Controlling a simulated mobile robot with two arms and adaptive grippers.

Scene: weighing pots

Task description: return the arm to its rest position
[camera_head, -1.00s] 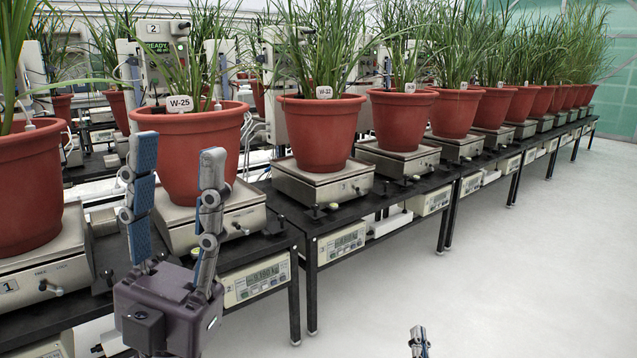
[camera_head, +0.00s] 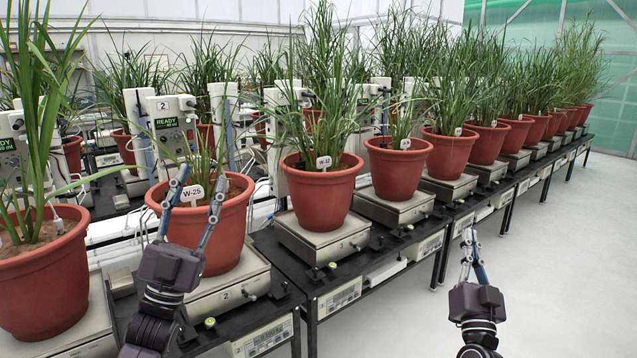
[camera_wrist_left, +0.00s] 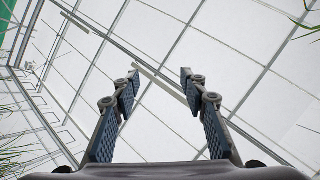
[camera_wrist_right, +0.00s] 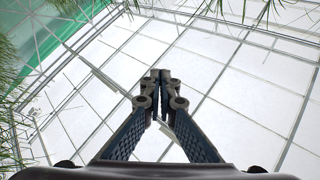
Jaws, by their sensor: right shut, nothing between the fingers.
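My left gripper (camera_head: 199,184) points up in front of the terracotta pot labelled W-25 (camera_head: 233,228). Its fingers are apart with nothing between them, and the left wrist view shows the same open fingers (camera_wrist_left: 160,85) against the roof. My right gripper (camera_head: 468,240) points up over the pale floor at the right, clear of the bench. In the right wrist view its fingertips (camera_wrist_right: 160,80) meet, with nothing between them. The W-25 pot stands upright on its scale (camera_head: 228,290). I cannot tell whether the left gripper touches that pot.
A row of potted grasses on scales runs along the black bench (camera_head: 375,272) to the far right. Another pot (camera_head: 45,280) stands at the left. The floor (camera_head: 560,270) right of the bench is clear.

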